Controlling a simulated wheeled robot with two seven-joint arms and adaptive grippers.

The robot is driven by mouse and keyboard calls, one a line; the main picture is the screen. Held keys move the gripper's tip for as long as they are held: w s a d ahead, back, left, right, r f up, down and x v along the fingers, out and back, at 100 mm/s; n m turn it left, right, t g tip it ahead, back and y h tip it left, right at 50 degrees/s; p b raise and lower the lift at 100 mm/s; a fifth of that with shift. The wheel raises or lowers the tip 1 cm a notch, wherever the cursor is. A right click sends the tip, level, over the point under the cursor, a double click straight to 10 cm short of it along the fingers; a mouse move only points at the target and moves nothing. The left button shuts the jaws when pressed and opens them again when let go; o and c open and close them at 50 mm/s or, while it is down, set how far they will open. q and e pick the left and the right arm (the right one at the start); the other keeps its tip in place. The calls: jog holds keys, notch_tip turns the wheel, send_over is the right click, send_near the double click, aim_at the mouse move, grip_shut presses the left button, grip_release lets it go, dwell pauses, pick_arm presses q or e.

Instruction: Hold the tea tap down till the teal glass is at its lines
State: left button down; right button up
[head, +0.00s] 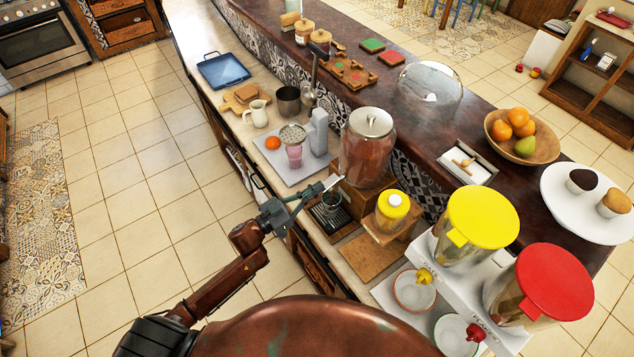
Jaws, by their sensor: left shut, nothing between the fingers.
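The tea dispenser (368,152) is a big glass jar of reddish-brown liquid with a metal lid, standing on a wooden stand at the counter's middle. Its pale tap (332,181) sticks out at the lower left of the jar. My left gripper (318,189) is shut and empty, with its fingertips at the tap; whether they touch it I cannot tell. The teal glass (331,201) stands under the tap on a dark drip tray (326,220), partly hidden by the gripper and tap. Its lines and fill level are too small to tell. My right gripper is not in view.
A grey tray (272,160) with a pink drink and an orange lies left of the dispenser. A small yellow-lidded jar (391,211) stands close on its right. Yellow-lidded (478,222) and red-lidded (552,283) cereal dispensers stand at the right, with bowls below.

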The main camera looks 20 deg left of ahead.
pick_arm(q)
jog(key=shift+f, duration=0.1)
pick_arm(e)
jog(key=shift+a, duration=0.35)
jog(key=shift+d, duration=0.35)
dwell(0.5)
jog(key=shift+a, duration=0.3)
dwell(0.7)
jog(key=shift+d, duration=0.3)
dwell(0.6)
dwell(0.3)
pick_arm(q)
jog(key=s+a+r+p, duration=0.1)
jog(key=s+a+r, duration=0.2)
jog(key=s+a, duration=0.4)
jog(key=shift+s+p, duration=0.4)
jog(key=shift+s, duration=0.6)
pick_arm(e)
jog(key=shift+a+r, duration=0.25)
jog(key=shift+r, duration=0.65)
